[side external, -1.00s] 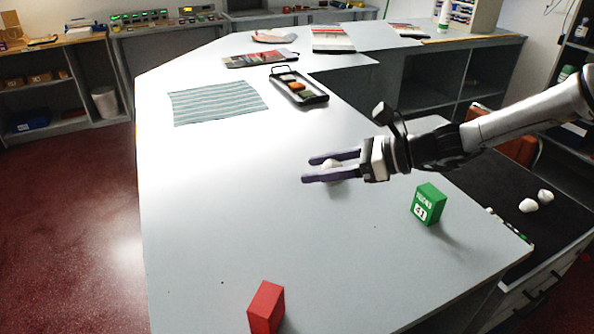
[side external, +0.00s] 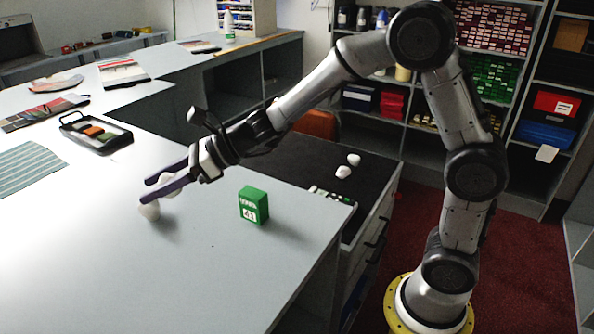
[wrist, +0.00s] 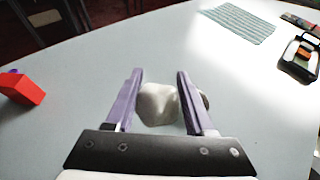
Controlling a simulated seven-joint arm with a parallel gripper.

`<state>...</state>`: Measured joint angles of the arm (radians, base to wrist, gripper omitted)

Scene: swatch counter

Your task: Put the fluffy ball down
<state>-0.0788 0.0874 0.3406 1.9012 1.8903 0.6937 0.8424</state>
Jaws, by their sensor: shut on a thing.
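The fluffy ball (side external: 149,210) is white and lumpy. It sits between the purple fingers of my gripper (side external: 147,191), which is shut on it, and part of it shows below the fingers in the side external view. In the wrist view the ball (wrist: 157,103) lies between the two fingers of my gripper (wrist: 160,72), with a bit more white showing beyond the right finger. The gripper is low over the light grey counter (side external: 110,270). I cannot tell whether the ball touches the counter.
A green box (side external: 253,205) stands right of my gripper. A black tray (side external: 96,133) and a striped cloth (side external: 25,168) lie farther back. Two white balls (side external: 344,172) rest on a dark surface at right. A red block (wrist: 20,88) shows left in the wrist view.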

